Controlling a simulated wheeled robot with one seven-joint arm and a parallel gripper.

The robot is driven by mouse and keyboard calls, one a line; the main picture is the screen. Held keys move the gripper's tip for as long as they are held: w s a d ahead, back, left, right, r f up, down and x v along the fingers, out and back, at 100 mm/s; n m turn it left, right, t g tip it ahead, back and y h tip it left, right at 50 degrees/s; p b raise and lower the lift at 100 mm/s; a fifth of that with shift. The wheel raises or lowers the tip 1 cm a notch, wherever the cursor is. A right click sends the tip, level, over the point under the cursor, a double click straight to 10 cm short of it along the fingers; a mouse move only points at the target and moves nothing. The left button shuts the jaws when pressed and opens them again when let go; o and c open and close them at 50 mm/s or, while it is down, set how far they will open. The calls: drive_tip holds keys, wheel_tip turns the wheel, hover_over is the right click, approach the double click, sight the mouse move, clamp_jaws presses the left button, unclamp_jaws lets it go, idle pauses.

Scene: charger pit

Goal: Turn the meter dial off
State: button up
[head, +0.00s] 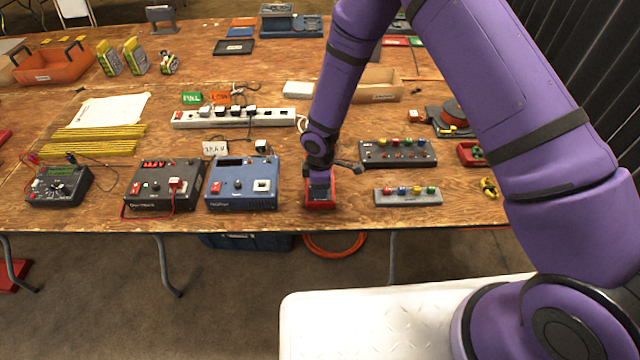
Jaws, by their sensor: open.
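The meter (58,186) is a small dark box at the left front of the wooden table. It has a round dial on its face, too small here to read its setting. A red lead and a black lead run from it. My gripper (321,178) is far to the right of the meter, at the end of my purple arm, low over a small red device (320,204) at the table's front edge. It is open; its fingers are small and partly hidden by my wrist. I cannot tell whether it touches the red device.
A black charger (162,202) and a blue charger (242,204) stand between the meter and my gripper. Yellow sticks (95,138) lie behind the meter. A white power strip (235,118) lies further back. Button panels (408,197) are to the right. Bare wood surrounds the meter's left side.

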wheel_tip(320, 180, up, 11)
idle(0.5)
drive_tip(key=shift+f, duration=0.1)
drive_tip(key=s+d+r+m+t, duration=0.1)
drive_tip(key=d+r+m, duration=0.3)
drive_tip(key=r, duration=0.5)
drive_tip(key=s+d+r+m+t+h, duration=0.1)
drive_tip(key=d+r, duration=0.5)
drive_tip(key=r, duration=0.3)
drive_tip(key=s+d+r+m+t, duration=0.1)
drive_tip(key=d+r+m, duration=0.2)
drive_tip(key=d+r, duration=0.45)
drive_tip(key=s+d+r+m+t, duration=0.1)
drive_tip(key=s+d+r+m, duration=0.3)
drive_tip(key=s+r, duration=0.3)
drive_tip(key=s+d+r+m+t+y, duration=0.1)
drive_tip(key=s+d+r+m, duration=0.4)
drive_tip(key=s, duration=1.1)
drive_tip(key=shift+s+d+r+m, duration=0.2)
drive_tip(key=shift+r+m, duration=0.1)
drive_tip(key=shift+r, duration=1.15)
